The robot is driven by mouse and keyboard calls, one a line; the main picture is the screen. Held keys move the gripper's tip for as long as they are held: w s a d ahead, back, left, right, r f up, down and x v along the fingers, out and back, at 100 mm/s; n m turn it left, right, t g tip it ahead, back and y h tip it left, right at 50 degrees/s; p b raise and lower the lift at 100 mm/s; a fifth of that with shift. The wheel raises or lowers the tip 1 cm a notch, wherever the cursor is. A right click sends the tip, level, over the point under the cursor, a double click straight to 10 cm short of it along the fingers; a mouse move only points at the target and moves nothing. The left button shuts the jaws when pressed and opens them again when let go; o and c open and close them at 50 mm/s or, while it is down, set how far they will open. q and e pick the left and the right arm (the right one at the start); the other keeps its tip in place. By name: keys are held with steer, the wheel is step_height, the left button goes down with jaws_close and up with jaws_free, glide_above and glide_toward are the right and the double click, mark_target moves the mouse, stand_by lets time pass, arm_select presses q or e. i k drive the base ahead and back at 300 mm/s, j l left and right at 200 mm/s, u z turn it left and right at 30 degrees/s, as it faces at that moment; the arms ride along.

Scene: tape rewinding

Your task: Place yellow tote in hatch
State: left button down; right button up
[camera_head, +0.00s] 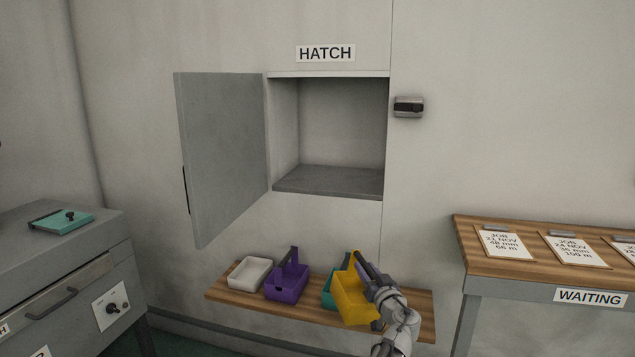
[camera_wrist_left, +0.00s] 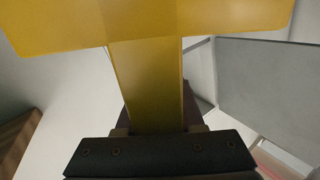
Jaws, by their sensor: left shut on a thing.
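The yellow tote (camera_head: 351,301) is in front of the low wooden shelf, toward its right end, and looks tilted. My left gripper (camera_head: 366,277) is shut on the tote's upright handle. In the left wrist view the yellow handle (camera_wrist_left: 148,85) stands between the jaws (camera_wrist_left: 158,130), with the wider tote body (camera_wrist_left: 145,22) beyond. The hatch (camera_head: 330,130) is an empty square opening in the wall, above and left of the tote. Its grey door (camera_head: 222,150) stands open to the left. My right gripper is not in view.
The shelf (camera_head: 222,291) holds a white tote (camera_head: 254,273), a purple tote (camera_head: 287,281) and a teal tote (camera_head: 328,290) partly hidden behind the yellow one. A latch (camera_head: 408,106) sits right of the hatch. A WAITING table (camera_head: 470,245) stands right, a grey machine (camera_head: 60,270) left.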

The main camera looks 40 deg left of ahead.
mark_target(335, 177)
steer(key=i+l+u, duration=0.1)
steer(key=u, duration=0.3)
steer(key=l+u, duration=0.25)
steer(key=u, duration=0.15)
